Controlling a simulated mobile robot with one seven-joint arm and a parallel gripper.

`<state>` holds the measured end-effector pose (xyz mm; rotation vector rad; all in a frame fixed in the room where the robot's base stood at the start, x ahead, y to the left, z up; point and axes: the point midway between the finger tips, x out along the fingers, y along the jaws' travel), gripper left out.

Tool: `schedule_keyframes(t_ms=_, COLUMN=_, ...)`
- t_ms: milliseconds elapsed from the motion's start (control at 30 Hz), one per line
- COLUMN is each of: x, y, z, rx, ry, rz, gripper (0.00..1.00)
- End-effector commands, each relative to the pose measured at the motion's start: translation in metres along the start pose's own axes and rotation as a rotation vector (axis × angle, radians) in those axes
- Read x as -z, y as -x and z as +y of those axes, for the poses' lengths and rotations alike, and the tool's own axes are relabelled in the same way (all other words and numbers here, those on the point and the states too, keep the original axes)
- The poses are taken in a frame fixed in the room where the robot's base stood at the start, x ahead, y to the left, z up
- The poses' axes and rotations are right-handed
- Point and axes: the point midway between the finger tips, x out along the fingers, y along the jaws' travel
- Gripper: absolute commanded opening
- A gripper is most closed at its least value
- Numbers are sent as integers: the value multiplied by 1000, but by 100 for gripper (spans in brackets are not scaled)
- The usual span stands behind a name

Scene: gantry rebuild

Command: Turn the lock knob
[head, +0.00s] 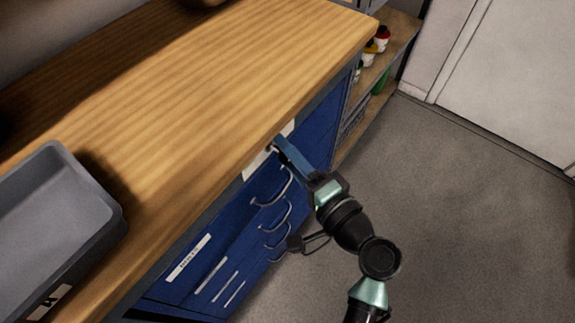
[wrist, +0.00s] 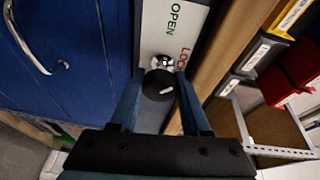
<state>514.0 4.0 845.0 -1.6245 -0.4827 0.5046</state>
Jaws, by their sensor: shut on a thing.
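The black round lock knob (wrist: 157,85) sits on a pale plate (wrist: 160,30) on the blue cabinet front. The plate reads OPEN in green and, nearer the knob, LOC in red, with the end of that word hidden by a finger. A short white mark shows on the knob, and a small shiny metal part is beside it. My gripper (wrist: 159,76) is shut on the knob, one finger on each side. In the head view my gripper (head: 277,143) reaches the plate (head: 254,165) just under the worktop edge; the knob is mostly hidden there.
The wooden worktop (head: 200,80) overhangs close to my fingers. Blue drawers with curved metal handles (head: 272,215) lie below the plate. A grey tray (head: 60,200) stands on the worktop at left. Shelves with bottles (head: 370,52) are beyond the cabinet. The floor at right is clear.

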Motion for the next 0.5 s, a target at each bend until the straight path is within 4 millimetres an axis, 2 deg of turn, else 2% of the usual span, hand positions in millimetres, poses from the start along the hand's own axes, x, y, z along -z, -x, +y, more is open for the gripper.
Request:
schedule_keyframes(t_ms=33, x=-1, y=0, z=11, rx=14, ry=44, rz=4, gripper=0)
schedule_keyframes(t_ms=500, x=0, y=0, z=10, rx=146, ry=445, rz=37, gripper=0)
